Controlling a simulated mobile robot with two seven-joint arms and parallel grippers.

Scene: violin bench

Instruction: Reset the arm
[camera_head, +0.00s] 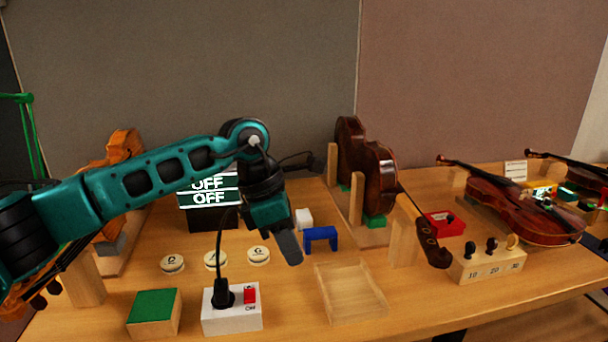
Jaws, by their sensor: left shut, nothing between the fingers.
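My left arm reaches in from the left across the bench, teal and black. My left gripper (290,248) points down above the middle of the bench. Its fingers are together and hold nothing. It hangs between the white switch box and a small blue bridge-shaped block, apart from the bench surface as far as I can tell. My right gripper is not in view.
A white switch box (232,318) with a plugged cable and a green-topped block (154,311) stand in front. A blue block (320,239), a shallow wooden tray (379,309), a violin in a stand (379,178), a peg block (487,264) and another violin (520,208) stand rightward.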

